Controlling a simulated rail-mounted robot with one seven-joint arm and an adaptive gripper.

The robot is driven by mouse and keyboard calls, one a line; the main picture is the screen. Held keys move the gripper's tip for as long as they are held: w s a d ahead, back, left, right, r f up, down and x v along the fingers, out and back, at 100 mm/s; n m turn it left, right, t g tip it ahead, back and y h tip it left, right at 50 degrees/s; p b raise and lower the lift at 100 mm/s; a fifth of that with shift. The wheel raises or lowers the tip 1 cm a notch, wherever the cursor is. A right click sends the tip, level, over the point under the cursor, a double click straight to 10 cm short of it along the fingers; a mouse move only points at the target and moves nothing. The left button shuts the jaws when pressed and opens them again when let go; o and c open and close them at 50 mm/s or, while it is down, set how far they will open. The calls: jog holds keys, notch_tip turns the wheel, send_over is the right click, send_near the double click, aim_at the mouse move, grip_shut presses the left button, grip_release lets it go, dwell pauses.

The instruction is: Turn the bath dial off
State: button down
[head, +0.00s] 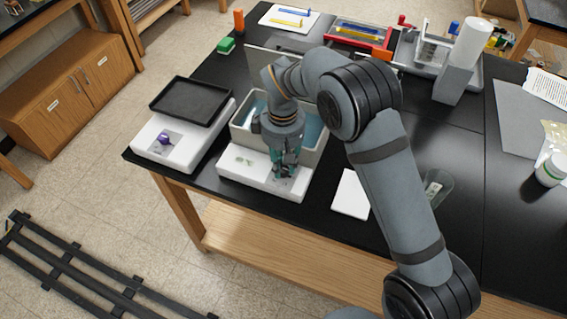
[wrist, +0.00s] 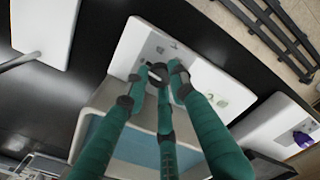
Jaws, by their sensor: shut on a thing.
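The bath has a white base with a low front panel (head: 258,178) and a grey tank holding blue water, near the table's front left edge. In the wrist view its white panel (wrist: 207,72) carries small green and grey markings, with the blue water (wrist: 135,146) below. My gripper (head: 286,168) points down at the right part of this panel. In the wrist view my gripper's green fingers (wrist: 157,76) with dark tips close together at the panel, shut on the bath dial. The fingertips hide most of the dial, so its setting cannot be read.
A white unit with a black top plate (head: 192,101) and a purple knob (head: 165,139) stands left of the bath. A white sheet (head: 351,194) lies to the right. A raised grey lid stands behind the tank. The table's front edge is close.

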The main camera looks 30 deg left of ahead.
aim_at(282, 167)
jog(key=shift+a+r+n, duration=0.2)
jog(key=shift+a+n, duration=0.1)
jog(key=c, duration=1.8)
grip_release()
jog(key=o, duration=0.3)
jog(key=shift+f, duration=0.15)
jog(key=shift+o, duration=0.2)
jog(key=shift+d, duration=0.1)
notch_tip(282, 167, up, 12)
